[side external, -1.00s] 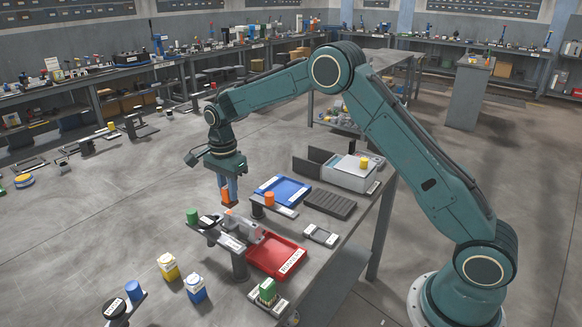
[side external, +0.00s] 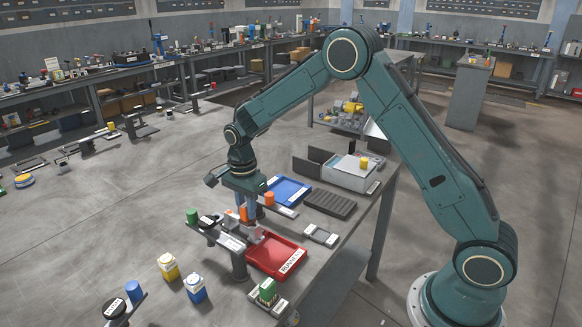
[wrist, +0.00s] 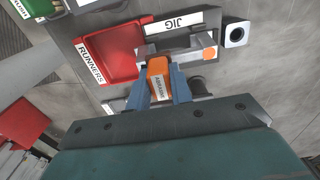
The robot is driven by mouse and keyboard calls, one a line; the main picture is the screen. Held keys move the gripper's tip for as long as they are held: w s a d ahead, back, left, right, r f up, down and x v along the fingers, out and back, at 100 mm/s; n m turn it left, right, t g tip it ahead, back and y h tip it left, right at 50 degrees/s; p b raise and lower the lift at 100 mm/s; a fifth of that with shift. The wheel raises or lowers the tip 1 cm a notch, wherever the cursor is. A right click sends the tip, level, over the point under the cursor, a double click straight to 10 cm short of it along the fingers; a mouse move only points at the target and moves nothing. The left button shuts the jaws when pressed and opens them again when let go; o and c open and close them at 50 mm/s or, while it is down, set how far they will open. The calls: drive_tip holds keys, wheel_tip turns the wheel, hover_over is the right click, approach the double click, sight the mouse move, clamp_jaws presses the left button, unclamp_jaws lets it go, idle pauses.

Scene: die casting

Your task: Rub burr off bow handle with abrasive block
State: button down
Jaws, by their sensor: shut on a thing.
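My gripper (side external: 247,212) is shut on an orange abrasive block (wrist: 158,78), with a blue finger on each side of it in the wrist view. The block hangs low over the jig (wrist: 195,47), a grey fixture with a white JIG label and a round orange end. In the side view the orange block (side external: 243,214) also shows beside the fingers, and the jig is mostly covered. The bow handle cannot be told clearly from the grey metal at the jig. The burr cannot be made out. I cannot tell whether the block touches the metal.
A red RUNNERS tray (side external: 277,258) lies right beside the jig. A blue tray (side external: 288,190) and a dark ribbed mat (side external: 329,204) lie farther back on the bench. An orange cylinder (side external: 269,199) stands near the blue tray. A green cylinder (side external: 192,215) stands left.

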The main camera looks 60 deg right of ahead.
drive_tip(key=shift+s, duration=0.6)
drive_tip(key=shift+w, duration=3.5)
drive_tip(key=shift+w+r, duration=0.15)
drive_tip(key=shift+r, duration=0.05)
wheel_tip(320, 180, up, 8)
drive_tip(key=shift+f, duration=0.15)
drive_tip(key=shift+f, duration=0.15)
